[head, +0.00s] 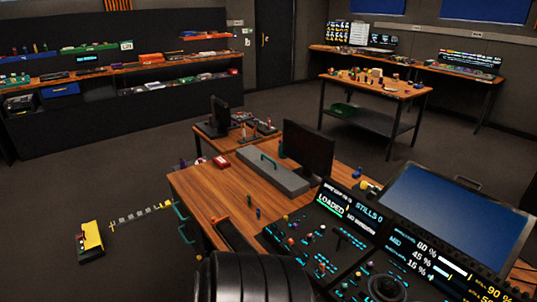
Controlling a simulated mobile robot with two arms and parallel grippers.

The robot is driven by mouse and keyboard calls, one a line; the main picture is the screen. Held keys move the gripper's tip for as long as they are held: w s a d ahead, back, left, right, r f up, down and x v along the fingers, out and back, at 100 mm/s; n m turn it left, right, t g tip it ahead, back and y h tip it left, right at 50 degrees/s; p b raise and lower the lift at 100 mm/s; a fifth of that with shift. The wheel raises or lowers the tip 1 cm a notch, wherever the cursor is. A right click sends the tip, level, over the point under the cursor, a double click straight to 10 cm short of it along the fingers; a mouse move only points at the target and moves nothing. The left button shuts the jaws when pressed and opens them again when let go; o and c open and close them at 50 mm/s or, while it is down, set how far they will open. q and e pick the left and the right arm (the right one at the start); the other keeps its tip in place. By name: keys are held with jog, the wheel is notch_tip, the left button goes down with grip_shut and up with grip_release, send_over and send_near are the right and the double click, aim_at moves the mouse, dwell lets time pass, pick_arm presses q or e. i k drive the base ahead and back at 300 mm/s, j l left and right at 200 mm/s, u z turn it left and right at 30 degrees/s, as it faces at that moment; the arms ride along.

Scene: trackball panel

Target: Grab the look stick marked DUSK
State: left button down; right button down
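No stick with a readable DUSK mark shows; any lettering on the small sticks is too small to read. On the wooden desk (200,187) stand a small blue stick (249,200) and a purple stick (258,212) close together near the panel. A thin red and green piece (219,219) lies at the desk's left. The dark control panel (300,248) at the lower right carries several small coloured sticks and knobs. Neither of my grippers is in view. A large dark ribbed shape at the bottom edge hides part of the desk and panel front.
A black monitor (308,150) and a grey case (272,172) stand on the desk. A yellow and black box (90,238) lies on the floor at left. A cluttered wooden table (375,85) and long shelves (120,95) stand farther back. Open floor lies between.

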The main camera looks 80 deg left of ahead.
aim_at(321, 271)
jog(key=j+u, duration=0.1)
jog(key=u, duration=0.35)
jog(key=j+u, duration=0.1)
jog(key=u, duration=0.4)
jog(key=j+u, duration=0.1)
jog(key=u, duration=0.85)
jog(key=i+j, duration=0.15)
jog(key=j, duration=0.15)
jog(key=z, duration=0.05)
